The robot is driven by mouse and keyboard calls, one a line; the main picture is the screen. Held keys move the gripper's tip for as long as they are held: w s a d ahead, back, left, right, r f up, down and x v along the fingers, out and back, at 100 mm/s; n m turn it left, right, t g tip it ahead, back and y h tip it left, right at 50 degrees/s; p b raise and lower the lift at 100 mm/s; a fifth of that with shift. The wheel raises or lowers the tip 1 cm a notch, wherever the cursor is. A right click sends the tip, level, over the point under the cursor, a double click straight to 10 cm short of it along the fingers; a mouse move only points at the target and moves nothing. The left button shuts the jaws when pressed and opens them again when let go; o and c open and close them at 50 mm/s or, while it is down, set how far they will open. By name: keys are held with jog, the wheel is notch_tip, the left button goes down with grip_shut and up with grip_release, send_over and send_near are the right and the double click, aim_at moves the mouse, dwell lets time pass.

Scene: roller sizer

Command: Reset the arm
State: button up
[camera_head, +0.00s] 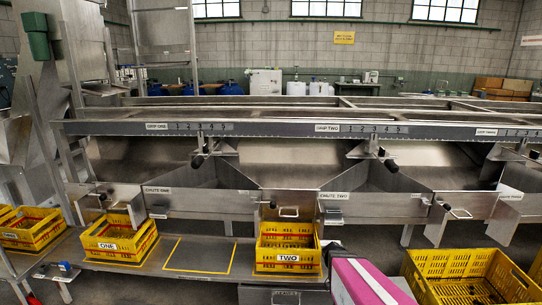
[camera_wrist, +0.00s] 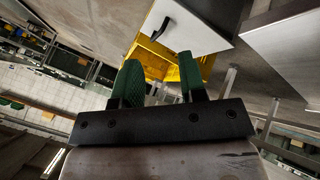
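My gripper (camera_wrist: 163,82) shows in the wrist view as two green fingers on a dark bar. The fingers stand apart with nothing held between them. Beyond them are a yellow crate (camera_wrist: 205,66) and a pale metal panel with a dark handle (camera_wrist: 190,28). In the head view, a magenta and white part of my arm rises at the bottom, just right of the crate labelled TWO (camera_head: 287,258). My gripper cannot be made out clearly there.
The roller sizer (camera_head: 270,127) spans the back, with CHUTE ONE (camera_head: 190,199) and CHUTE TWO (camera_head: 370,208) below it. Crate ONE (camera_head: 118,247) stands on the low shelf at left. A yellow-outlined space (camera_head: 200,254) between the crates is bare. Another yellow crate (camera_head: 425,287) stands right of my arm.

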jog(key=s+a+r+n+t+y, duration=0.1)
jog(key=a+r+n+y, duration=0.6)
jog(key=a, duration=0.9)
notch_tip(320, 180, up, 5)
jog(key=s+n, duration=0.1)
jog(key=n, duration=0.2)
jog(key=shift+r+n+t, duration=0.15)
jog(key=shift+n+t, duration=0.25)
